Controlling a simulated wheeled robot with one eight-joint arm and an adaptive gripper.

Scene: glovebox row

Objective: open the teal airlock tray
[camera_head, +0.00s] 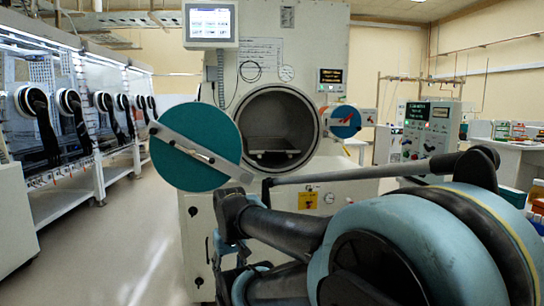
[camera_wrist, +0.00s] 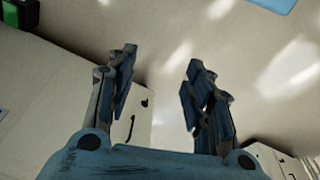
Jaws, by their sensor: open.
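The airlock has a round open chamber (camera_head: 280,112) in a cream cabinet. Its teal round door (camera_head: 196,146) is swung out to the left on a grey bar. A grey tray (camera_head: 273,143) with a pale front edge sits inside, low in the chamber. My gripper (camera_wrist: 160,62) is open and empty in the wrist view, its two fingers apart over pale floor. The gripper is mostly hidden there behind arm links. Nothing touches the tray.
Gloveboxes with black gloves (camera_head: 40,105) line the left, beside clear floor (camera_head: 130,235). A screen (camera_head: 210,22) is above the airlock. A small blue disc (camera_head: 344,121) is right of the opening. A control console (camera_head: 427,135) stands farther right.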

